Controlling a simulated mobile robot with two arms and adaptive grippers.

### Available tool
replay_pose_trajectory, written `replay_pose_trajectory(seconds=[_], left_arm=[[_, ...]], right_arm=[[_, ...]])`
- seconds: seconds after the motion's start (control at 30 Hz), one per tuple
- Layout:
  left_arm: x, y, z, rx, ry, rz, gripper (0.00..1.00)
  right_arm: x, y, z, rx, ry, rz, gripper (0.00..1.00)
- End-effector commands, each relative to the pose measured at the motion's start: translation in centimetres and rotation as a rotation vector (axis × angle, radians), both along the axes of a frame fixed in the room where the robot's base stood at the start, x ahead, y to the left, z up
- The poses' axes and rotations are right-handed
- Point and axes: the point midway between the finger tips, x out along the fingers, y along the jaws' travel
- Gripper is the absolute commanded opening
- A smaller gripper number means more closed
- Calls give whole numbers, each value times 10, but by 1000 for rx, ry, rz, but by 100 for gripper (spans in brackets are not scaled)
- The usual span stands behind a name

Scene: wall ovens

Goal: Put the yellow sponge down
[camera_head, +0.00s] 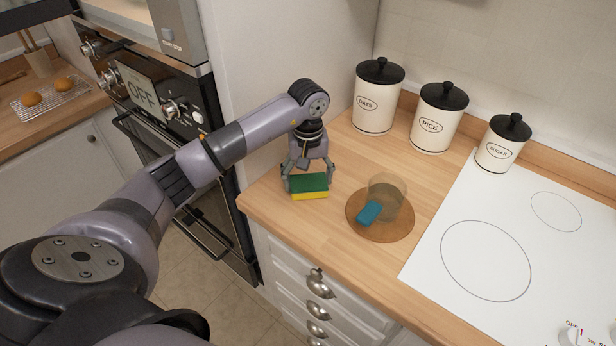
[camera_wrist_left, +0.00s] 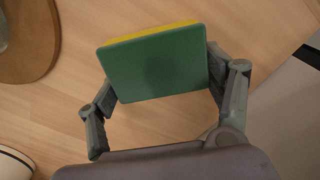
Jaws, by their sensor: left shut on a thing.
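The yellow sponge (camera_head: 309,195) has a green top layer and a yellow underside. My left gripper (camera_head: 306,178) points down and is shut on it, near the left edge of the wooden counter. In the left wrist view, the sponge (camera_wrist_left: 153,66) shows its green face with a yellow strip along the far edge, between the two fingers of the gripper (camera_wrist_left: 160,85). The sponge is at or just above the counter; I cannot tell if it touches. My right gripper is not in view.
A round brown board (camera_head: 366,232) holds a blue sponge (camera_head: 369,213) and a clear glass (camera_head: 388,190), right of the gripper. Canisters for oats (camera_head: 376,100), rice (camera_head: 436,118) and sugar (camera_head: 501,145) stand behind. A white cooktop (camera_head: 520,235) is at right. Bare counter (camera_head: 325,225) lies in front.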

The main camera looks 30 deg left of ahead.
Motion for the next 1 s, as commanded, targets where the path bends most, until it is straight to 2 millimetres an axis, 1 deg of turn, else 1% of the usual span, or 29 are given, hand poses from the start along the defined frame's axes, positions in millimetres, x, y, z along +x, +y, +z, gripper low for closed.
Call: replay_pose_trajectory(seconds=[0.03,0.3,0.67,0.73,0.77,0.83,0.97,1.0], left_arm=[[0,0,-1,1,-1,0,76],[0,0,0,0,0,0,94],[0,0,1,0,0,0,94],[0,0,6,0,0,0,94],[1,0,7,1,-2,0,94],[2,1,17,2,-7,1,94],[2,1,45,2,-8,1,94],[1,1,54,2,-7,0,94]], right_arm=[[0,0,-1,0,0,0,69],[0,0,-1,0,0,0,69],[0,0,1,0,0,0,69],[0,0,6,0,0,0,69],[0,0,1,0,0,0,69],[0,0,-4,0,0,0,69],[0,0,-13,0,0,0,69],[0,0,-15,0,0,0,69]])
